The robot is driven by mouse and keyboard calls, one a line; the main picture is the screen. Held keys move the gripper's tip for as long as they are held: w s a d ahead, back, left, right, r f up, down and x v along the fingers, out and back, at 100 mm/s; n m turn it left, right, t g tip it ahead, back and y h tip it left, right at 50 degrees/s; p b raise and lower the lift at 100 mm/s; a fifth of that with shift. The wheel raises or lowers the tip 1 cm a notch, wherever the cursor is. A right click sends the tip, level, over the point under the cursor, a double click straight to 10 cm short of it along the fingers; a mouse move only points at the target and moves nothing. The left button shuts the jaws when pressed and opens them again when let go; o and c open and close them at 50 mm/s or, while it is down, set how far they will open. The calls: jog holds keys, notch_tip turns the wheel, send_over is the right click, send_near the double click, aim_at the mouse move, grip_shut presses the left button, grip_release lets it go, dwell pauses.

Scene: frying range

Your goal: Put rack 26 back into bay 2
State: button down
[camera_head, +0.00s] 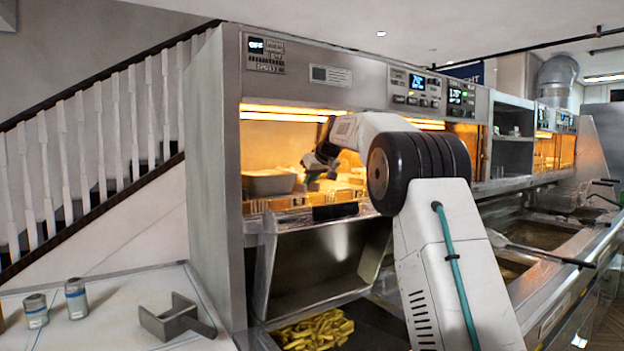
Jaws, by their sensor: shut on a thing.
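My gripper (313,180) is inside the lit, warm-orange bay on the left of the range, small and dark at the end of my arm. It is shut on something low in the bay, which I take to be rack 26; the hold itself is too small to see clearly. Orange-lit racks (349,193) stand along the bay floor behind a dark bar (335,211) at the front edge. No rack or bay number can be read. My arm hides the right part of the bay.
A beige pan (268,183) sits in the bay left of my gripper. Fries (316,331) lie in a bin below. Two small cans (76,298) and a grey metal bracket (177,317) stand on the white counter at left. Fryer vats (540,235) are at right.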

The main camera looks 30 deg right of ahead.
jog(key=c, duration=1.5)
grip_release()
jog(key=shift+r, duration=0.15)
jog(key=shift+r, duration=0.35)
jog(key=shift+v, duration=6.1)
jog(key=shift+a+r, duration=0.1)
jog(key=shift+a, duration=0.1)
